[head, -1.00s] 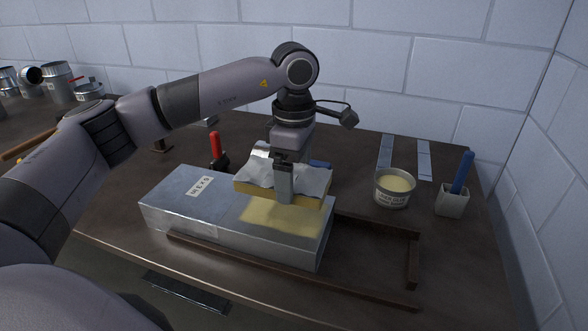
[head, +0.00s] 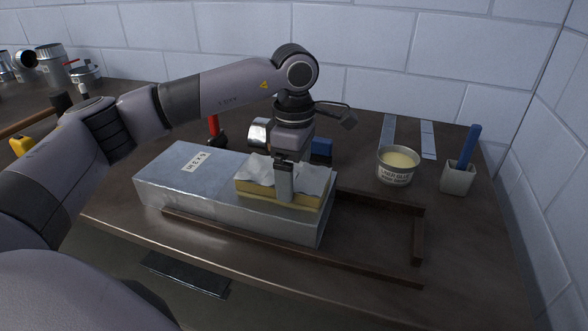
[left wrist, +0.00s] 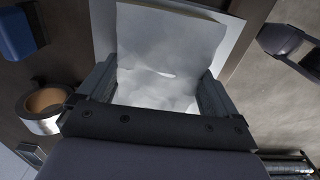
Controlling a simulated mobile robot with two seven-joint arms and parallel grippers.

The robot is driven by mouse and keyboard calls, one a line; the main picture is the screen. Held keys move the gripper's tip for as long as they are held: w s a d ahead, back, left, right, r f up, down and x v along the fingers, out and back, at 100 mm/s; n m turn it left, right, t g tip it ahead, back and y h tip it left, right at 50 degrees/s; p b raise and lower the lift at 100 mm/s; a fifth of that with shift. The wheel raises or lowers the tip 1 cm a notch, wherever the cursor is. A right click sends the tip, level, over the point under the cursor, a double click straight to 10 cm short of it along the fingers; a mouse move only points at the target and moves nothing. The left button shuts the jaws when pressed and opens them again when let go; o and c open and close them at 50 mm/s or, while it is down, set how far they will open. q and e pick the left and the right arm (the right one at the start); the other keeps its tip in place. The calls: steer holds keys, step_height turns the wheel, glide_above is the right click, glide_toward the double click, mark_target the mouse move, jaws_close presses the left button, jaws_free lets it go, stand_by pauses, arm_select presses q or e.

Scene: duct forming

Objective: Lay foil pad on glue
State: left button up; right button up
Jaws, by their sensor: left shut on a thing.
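The foil pad (head: 262,180) is a yellow slab with a crinkled silver foil top. My left gripper (head: 285,190) is shut on it from above, with a finger against its near side. The pad lies level at the right end of the rectangular metal duct (head: 200,200), at or just above its top face; I cannot tell if a thin gap is left. The glue patch on the duct is hidden under the pad. In the left wrist view the foil (left wrist: 165,60) fills the space between the two fingers. My right gripper is not in view.
A dark wooden frame (head: 414,250) surrounds the duct's right end. A glue tub (head: 397,166) and a cup (head: 457,178) with a blue-handled tool stand at the right. Behind are a blue block (head: 321,150) and a tape roll (left wrist: 43,107). Metal strips (head: 428,140) lie at the back right.

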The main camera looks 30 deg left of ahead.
arm_select(q)
steer(key=o, duration=0.7)
steer(key=shift+r, duration=0.1)
step_height(320, 180, up, 7)
steer(key=shift+s, duration=0.1)
stand_by(0.6)
